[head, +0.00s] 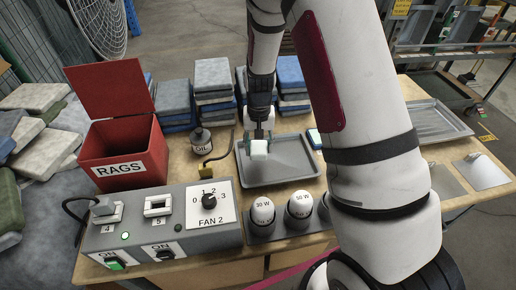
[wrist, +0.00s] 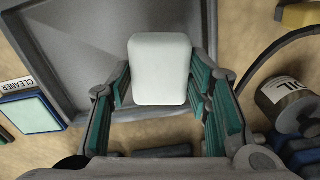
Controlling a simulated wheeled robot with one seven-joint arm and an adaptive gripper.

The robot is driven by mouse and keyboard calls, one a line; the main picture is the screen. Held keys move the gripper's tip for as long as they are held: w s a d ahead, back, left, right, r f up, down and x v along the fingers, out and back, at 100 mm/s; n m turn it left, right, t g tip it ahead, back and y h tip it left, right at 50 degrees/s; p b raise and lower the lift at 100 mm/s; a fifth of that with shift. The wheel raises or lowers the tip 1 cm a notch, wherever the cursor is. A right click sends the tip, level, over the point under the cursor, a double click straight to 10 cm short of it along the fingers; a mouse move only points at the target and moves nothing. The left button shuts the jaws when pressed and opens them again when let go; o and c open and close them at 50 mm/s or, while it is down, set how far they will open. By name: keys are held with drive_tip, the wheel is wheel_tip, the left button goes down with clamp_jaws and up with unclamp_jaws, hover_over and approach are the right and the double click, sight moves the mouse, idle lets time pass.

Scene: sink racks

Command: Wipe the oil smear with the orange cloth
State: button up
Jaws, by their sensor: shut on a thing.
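My gripper (head: 260,140) is over the grey metal tray on the bench. In the wrist view its green-padded fingers (wrist: 160,88) are shut on a white, round-cornered block (wrist: 160,60). The same white block (head: 259,148) shows below the fingers in the head view, over the tray's back part. I see no orange cloth in either view. I cannot make out an oil smear; the block and my arm hide part of the bench. A bottle labelled OIL (head: 201,140) stands left of the tray, and also shows in the wrist view (wrist: 285,100).
The tray (head: 285,176) looks otherwise empty. A red RAGS bin (head: 125,150) with raised lid stands left. A switch panel (head: 150,232) and bulbs (head: 263,211) line the front. Folded cloth stacks (head: 213,88) stand behind. A blue-edged CLEANER item (wrist: 30,113) lies beside the tray.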

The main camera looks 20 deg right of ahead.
drive_tip(key=shift+r+p, duration=0.7)
drive_tip(key=shift+r, duration=0.8)
